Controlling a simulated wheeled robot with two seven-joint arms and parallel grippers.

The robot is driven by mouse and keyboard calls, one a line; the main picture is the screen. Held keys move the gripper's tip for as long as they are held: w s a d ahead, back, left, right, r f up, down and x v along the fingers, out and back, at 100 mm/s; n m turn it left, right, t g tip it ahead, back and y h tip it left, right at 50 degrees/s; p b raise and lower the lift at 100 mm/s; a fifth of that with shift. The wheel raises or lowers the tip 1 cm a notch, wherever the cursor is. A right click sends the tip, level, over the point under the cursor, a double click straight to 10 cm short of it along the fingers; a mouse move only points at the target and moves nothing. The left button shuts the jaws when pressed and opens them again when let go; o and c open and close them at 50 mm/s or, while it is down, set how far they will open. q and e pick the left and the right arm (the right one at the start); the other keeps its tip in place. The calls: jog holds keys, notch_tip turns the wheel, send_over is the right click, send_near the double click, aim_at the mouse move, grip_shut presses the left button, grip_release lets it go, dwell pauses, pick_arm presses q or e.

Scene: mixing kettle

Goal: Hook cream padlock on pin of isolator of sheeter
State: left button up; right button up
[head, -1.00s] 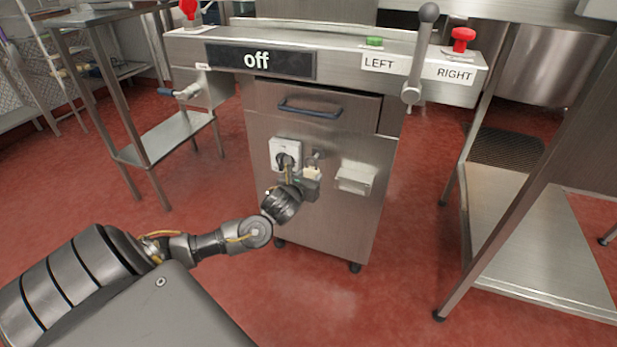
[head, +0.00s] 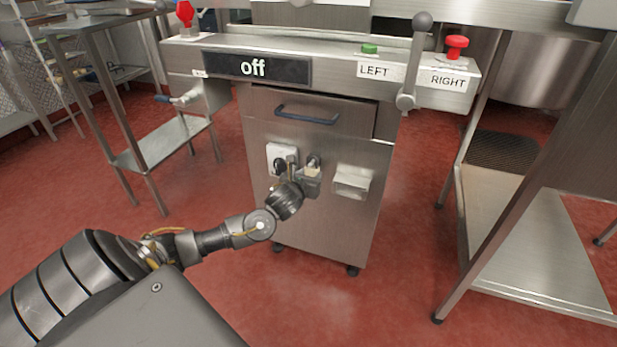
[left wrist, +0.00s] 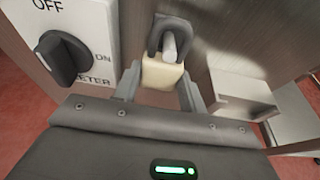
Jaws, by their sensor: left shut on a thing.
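The white isolator (left wrist: 70,35) with its black rotary knob (left wrist: 62,58) is at the upper left in the left wrist view. It also shows on the steel cabinet front in the head view (head: 275,152). My left gripper (left wrist: 160,88) is shut on the cream padlock (left wrist: 160,73), one finger on each side of its body. The padlock's dark shackle (left wrist: 154,38) points up. The light grey pin (left wrist: 170,46) shows inside the shackle's loop; how deep it sits is hard to tell. In the head view the padlock (head: 312,170) is small. My right gripper is out of view.
A steel box-shaped bracket (left wrist: 240,95) stands out from the panel right of the gripper. Above are a drawer handle (head: 307,114), a lever (head: 414,65) and a red button (head: 457,46). Steel tables flank the cabinet; red floor lies open in front.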

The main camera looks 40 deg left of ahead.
pick_arm(q)
jog(key=shift+w+a+f, duration=0.15)
jog(key=shift+w+f, duration=0.2)
jog(key=shift+f, duration=0.25)
dwell(0.7)
dwell(0.4)
jog(key=o, duration=1.5)
jog(key=shift+o, duration=0.2)
jog(key=p+v, duration=0.5)
jog(key=v, duration=0.2)
jog(key=shift+p, duration=0.35)
